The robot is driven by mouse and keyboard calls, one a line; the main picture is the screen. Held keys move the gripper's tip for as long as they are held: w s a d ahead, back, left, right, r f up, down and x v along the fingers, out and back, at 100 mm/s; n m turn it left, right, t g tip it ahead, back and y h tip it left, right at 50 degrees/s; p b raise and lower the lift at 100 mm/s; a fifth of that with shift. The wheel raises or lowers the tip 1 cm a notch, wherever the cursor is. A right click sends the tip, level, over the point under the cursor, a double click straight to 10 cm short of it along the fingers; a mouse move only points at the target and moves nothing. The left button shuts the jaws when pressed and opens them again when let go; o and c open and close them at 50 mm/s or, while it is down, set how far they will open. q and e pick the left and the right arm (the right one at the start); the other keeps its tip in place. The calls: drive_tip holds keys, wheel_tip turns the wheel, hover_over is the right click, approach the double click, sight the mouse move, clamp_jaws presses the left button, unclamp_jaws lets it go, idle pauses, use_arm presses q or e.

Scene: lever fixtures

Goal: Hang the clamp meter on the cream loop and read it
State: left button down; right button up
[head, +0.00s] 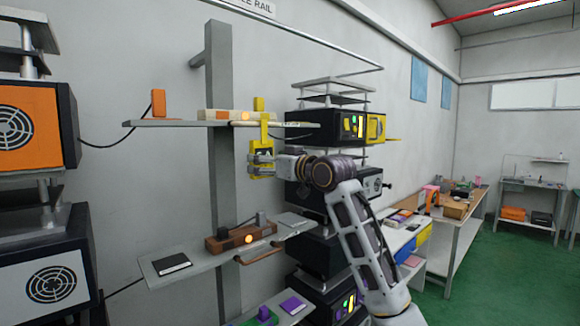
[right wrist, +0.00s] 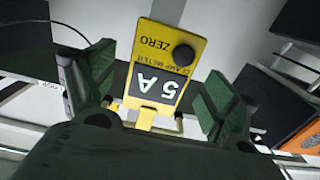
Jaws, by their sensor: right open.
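The yellow clamp meter (head: 264,131) hangs upright at the front edge of the upper shelf, at the cream block (head: 222,114) with a lit orange lamp. The cream loop is mostly hidden behind the meter, so I cannot see exactly how the jaw sits around it. In the right wrist view the meter (right wrist: 173,50) appears upside down, with a black knob marked ZERO and a display (right wrist: 157,84) reading 5 A. My right gripper (head: 262,160) is open, its two fingers apart on either side of the meter's lower body. My left gripper is out of view.
An orange block (head: 158,103) stands on the upper shelf (head: 185,122). The lower shelf (head: 205,262) holds a brown block (head: 240,236) with a brown loop and a black pad (head: 172,263). A dark instrument stack (head: 325,128) stands just right of the meter.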

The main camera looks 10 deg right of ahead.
drive_tip(key=v, duration=0.9)
drive_tip(key=shift+d+r, duration=0.1)
idle(0.5)
